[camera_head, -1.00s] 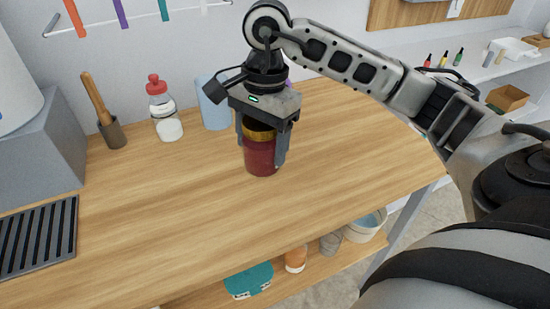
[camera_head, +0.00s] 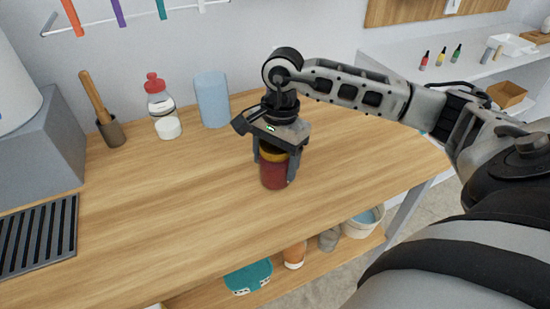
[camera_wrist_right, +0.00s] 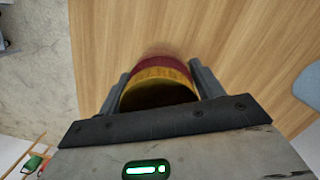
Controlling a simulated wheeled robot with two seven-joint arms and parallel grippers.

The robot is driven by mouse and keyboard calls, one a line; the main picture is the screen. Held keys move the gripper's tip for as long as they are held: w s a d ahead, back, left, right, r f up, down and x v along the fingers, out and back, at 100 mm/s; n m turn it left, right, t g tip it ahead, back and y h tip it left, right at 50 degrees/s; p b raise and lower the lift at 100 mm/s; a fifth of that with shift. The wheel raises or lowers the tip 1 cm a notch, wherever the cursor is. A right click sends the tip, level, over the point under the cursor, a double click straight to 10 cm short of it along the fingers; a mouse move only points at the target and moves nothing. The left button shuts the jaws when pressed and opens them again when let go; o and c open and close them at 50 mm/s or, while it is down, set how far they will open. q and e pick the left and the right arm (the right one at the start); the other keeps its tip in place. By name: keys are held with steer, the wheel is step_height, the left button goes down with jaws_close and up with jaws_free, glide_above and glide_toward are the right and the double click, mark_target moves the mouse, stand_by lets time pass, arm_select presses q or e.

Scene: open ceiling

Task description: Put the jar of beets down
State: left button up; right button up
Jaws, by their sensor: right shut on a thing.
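The jar of beets (camera_head: 275,173) is dark red with a gold lid and is upright at the wooden worktop (camera_head: 180,210), right of its middle. Its base looks at or very near the wood; I cannot tell whether it touches. My right gripper (camera_head: 274,168) points down from above with a finger on each side of the jar, shut on it. In the right wrist view the jar (camera_wrist_right: 160,75) shows its gold lid and red side between the two fingers. My left gripper is not in view.
A blue cylinder (camera_head: 212,100), a red-capped bottle (camera_head: 158,98), a small white jar (camera_head: 168,128) and a mortar with pestle (camera_head: 111,132) stand at the back. A black grill (camera_head: 38,238) lies at left. The worktop around the jar is clear.

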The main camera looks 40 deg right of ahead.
steer(key=shift+f, duration=0.15)
steer(key=o, duration=1.4)
